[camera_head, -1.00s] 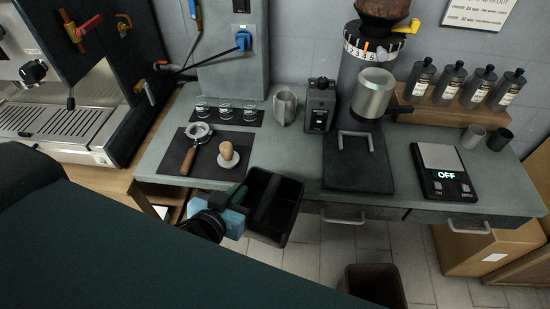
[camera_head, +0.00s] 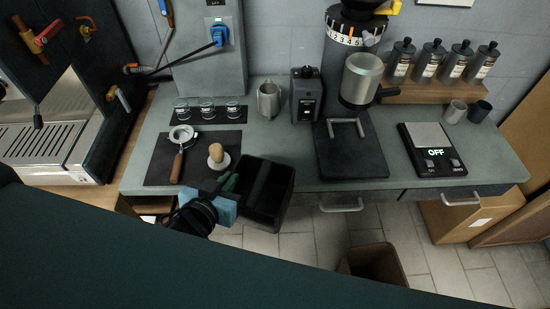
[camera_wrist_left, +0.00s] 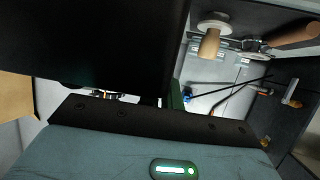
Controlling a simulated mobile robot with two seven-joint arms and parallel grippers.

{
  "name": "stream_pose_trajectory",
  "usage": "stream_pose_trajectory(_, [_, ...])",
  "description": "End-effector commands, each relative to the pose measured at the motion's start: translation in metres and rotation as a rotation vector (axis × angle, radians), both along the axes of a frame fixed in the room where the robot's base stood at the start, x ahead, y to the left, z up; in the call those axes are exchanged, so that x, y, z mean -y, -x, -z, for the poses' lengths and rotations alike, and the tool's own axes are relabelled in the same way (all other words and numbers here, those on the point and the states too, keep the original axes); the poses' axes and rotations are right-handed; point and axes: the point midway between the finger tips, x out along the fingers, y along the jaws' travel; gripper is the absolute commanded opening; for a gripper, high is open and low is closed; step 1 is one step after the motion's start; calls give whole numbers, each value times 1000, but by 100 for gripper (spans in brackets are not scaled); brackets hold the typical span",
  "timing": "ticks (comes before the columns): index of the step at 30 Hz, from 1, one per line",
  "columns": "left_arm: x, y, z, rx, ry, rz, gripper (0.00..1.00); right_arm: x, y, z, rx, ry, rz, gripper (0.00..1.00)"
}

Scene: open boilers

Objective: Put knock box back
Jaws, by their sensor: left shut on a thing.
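The knock box (camera_head: 267,196) is a black open-topped box with a bar across it. It is at the counter's front edge in the head view, close to upright. My left gripper (camera_head: 227,190) is shut on its left side; the fingertips are partly hidden. In the left wrist view the knock box (camera_wrist_left: 95,40) is a large dark shape filling the upper left. The counter (camera_head: 262,140) is grey-green. It cannot be told whether the box touches it. My right gripper is not in view.
A dark mat (camera_head: 158,172) holds a portafilter (camera_head: 178,155) and a tamper (camera_head: 217,156) left of the box. A grinder (camera_head: 350,90), a scale (camera_head: 433,150) and a metal pitcher (camera_head: 268,100) stand on the counter. A bin (camera_head: 372,262) is on the floor.

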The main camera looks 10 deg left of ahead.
Motion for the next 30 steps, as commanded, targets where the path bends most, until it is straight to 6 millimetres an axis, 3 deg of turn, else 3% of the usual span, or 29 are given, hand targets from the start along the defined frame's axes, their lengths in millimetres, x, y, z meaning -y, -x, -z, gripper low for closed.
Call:
stream_pose_trajectory(9, [72, -61, -4, 8, 26, 239, 0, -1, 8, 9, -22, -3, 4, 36])
stream_pose_trajectory(15, [106, -87, -11, 10, 16, 360, 0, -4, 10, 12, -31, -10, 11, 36])
stream_pose_trajectory(21, [123, -100, -15, 9, 7, 422, 0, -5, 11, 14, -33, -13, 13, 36])
stream_pose_trajectory(30, [124, -104, -16, 9, 4, 434, 0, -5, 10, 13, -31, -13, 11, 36])
